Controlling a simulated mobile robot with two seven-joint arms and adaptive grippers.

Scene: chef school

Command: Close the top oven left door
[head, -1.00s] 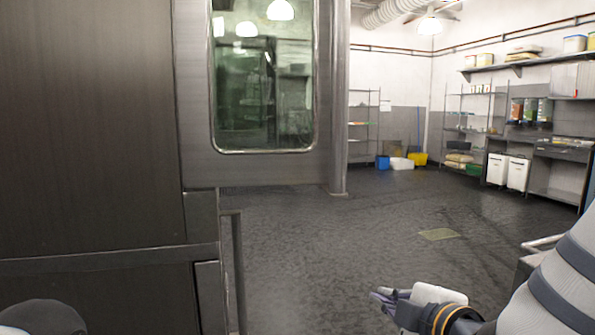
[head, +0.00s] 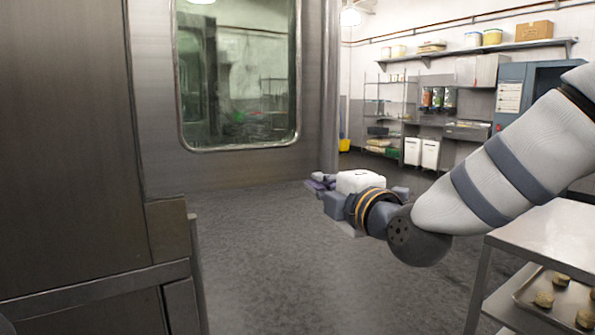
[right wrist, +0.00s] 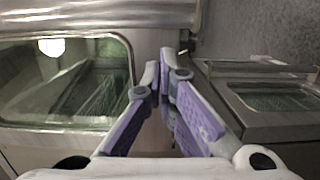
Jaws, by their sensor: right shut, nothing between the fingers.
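The top oven left door (head: 312,100) stands swung open in the head view, a steel frame around a large glass window. A vertical bar (head: 331,70) runs along its right edge. My right gripper (head: 314,183) is shut and empty, just below the door's lower right corner in the picture; I cannot tell whether they touch. In the right wrist view the closed fingertips (right wrist: 165,65) point forward, with the windowed door (right wrist: 148,125) to their left. My left gripper is not in view.
The oven's steel side (head: 65,130) fills the left. A lower oven part (right wrist: 245,120) with a window shows at right in the wrist view. A steel table (head: 545,230) with a tray of food (head: 530,290) is at the right. The dark floor (head: 270,270) between is clear.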

